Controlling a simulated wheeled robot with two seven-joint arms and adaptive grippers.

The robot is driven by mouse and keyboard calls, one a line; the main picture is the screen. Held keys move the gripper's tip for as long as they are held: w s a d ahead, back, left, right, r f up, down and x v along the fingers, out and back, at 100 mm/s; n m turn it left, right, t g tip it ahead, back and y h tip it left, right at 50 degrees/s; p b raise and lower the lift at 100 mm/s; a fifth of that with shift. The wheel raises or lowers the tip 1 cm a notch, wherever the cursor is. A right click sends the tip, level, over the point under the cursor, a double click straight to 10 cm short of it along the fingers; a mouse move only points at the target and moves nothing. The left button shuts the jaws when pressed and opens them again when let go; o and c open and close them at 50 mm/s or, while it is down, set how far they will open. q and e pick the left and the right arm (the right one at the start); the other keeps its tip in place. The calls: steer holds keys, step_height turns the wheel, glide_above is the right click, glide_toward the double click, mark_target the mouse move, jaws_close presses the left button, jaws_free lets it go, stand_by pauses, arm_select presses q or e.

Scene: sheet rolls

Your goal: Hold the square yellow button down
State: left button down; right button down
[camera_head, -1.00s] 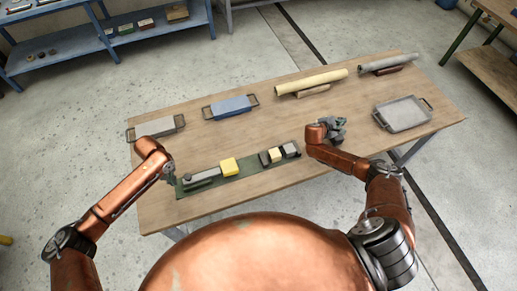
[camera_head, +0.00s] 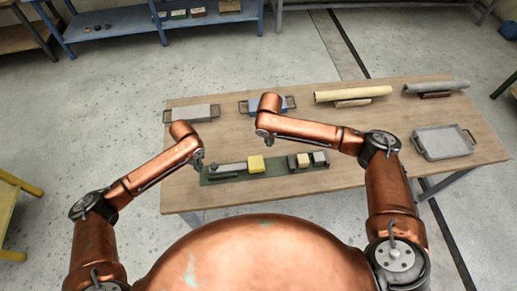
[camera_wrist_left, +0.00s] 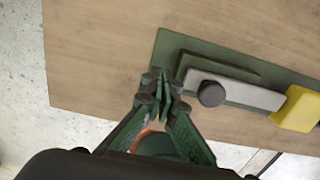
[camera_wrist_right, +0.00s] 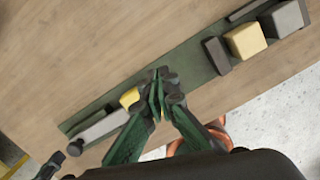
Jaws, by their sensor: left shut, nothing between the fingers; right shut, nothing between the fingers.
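The square yellow button (camera_head: 256,164) sits on a green panel (camera_head: 212,180) near the table's front edge. It also shows at the right edge of the left wrist view (camera_wrist_left: 298,108). In the right wrist view the yellow button (camera_wrist_right: 130,97) is partly hidden by my right gripper (camera_wrist_right: 160,88). My right gripper is shut and empty above the panel, and its arm reaches across from the right. My left gripper (camera_wrist_left: 160,88) is shut and empty by the panel's left end, beside a grey bar with a dark round knob (camera_wrist_left: 211,93). Neither gripper visibly touches the button.
A cream block (camera_head: 303,160) between dark grey blocks stands on the panel's right part. Behind are a grey tray (camera_head: 195,113), a blue tray (camera_head: 253,105), a yellow roll (camera_head: 352,93) and a grey roll (camera_head: 436,86). Another grey tray (camera_head: 442,143) stands at right.

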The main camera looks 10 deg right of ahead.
steer(key=s+a+r+n, duration=0.2)
steer(key=s+a+n, duration=0.1)
steer(key=s+a, duration=0.15)
steer(key=g, duration=0.1)
glide_above(259, 162)
steer(key=shift+n+y, duration=0.3)
steer(key=shift+a+f, duration=0.1)
steer(key=shift+f, duration=1.9)
steer(key=shift+f, duration=0.1)
steer(key=shift+f, duration=3.45)
arm_select(q)
steer(key=shift+d, duration=0.15)
arm_select(e)
steer(key=shift+s, duration=0.1)
